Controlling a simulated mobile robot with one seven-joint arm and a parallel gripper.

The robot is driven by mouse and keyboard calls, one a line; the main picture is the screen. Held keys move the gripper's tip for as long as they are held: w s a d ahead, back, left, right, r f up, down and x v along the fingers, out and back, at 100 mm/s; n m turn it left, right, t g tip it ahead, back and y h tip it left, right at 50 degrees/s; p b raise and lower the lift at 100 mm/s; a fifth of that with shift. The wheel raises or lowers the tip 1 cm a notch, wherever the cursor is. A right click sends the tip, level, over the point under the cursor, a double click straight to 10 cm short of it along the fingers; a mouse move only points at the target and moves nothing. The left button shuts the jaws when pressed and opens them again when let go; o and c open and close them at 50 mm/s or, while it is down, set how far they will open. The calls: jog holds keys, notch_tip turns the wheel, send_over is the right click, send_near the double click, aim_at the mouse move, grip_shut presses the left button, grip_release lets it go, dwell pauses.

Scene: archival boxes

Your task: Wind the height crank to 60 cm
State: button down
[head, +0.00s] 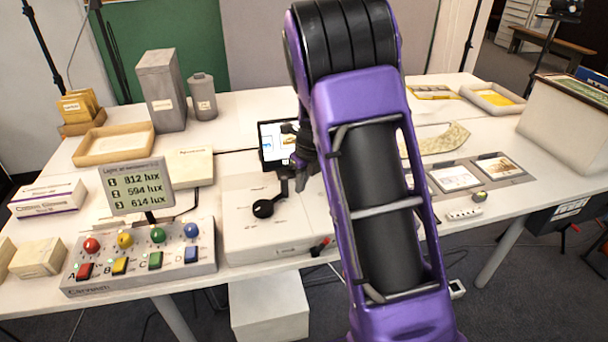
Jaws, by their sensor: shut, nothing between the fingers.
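A white box-like unit (245,232) lies on the table and carries a black crank-like part. Its round black knob (263,208) points towards the front left, and a dark arm runs up from it towards my gripper. My gripper (301,182) is shut and empty, above the unit's back right part, close to the crank's upper end. I cannot tell if they touch. A small red-and-black handle (320,246) sticks out at the unit's front right corner. A small screen (276,143) stands behind; its reading is too small to make out, and my arm hides part of the area.
A control panel (140,262) with coloured knobs and switches stands at the left, with a lux display (136,186) above it. Framed pictures (454,177) lie right of my arm.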

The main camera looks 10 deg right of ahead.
aim_at(286, 179)
jog(key=shift+x, duration=1.15)
jog(key=w, duration=0.1)
jog(key=w+a, duration=0.1)
jog(key=w, duration=0.1)
jog(key=shift+a+f, duration=0.15)
jog(key=shift+f, duration=0.05)
jog(key=shift+w+a, duration=0.2)
jog(key=shift+w, duration=0.15)
jog(key=shift+w+r, duration=0.1)
jog(key=shift+w+a+r+n+p, duration=0.1)
jog(key=shift+w+n+p, duration=0.3)
jog(key=shift+n+p, duration=0.1)
jog(key=shift+w+a+r+n+p, duration=0.1)
jog(key=shift+w+a+n+p, duration=0.05)
jog(key=shift+w+n+p, duration=0.3)
jog(key=shift+w+a+f, duration=0.2)
jog(key=shift+w+f, duration=0.05)
jog(key=shift+w, duration=0.05)
jog(key=shift+d, duration=0.1)
